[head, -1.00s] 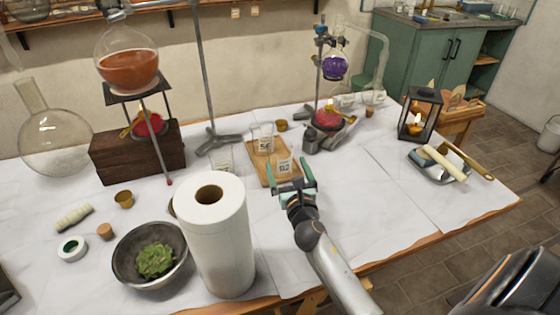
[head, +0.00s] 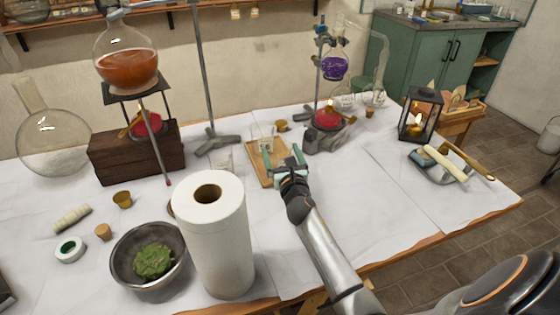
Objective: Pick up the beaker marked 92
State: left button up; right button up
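My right gripper (head: 283,158) is over the front part of a wooden tray (head: 258,171) on the table. Its green fingers are spread apart. The front beaker on the tray is mostly hidden by the gripper, and I cannot see whether the fingers touch it. Its number cannot be read now. Another small glass beaker (head: 264,141) stands at the back of the tray, behind the fingers, its label not readable. My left gripper is not in view.
A paper towel roll (head: 222,245) stands left of my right arm, with a bowl of green matter (head: 128,262) beside it. A burner stand (head: 330,138) is just right of the tray. A lantern (head: 420,114) stands farther right.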

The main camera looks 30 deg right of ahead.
jog(key=c, duration=0.9)
jog(key=shift+c, duration=0.5)
jog(key=shift+r, duration=0.1)
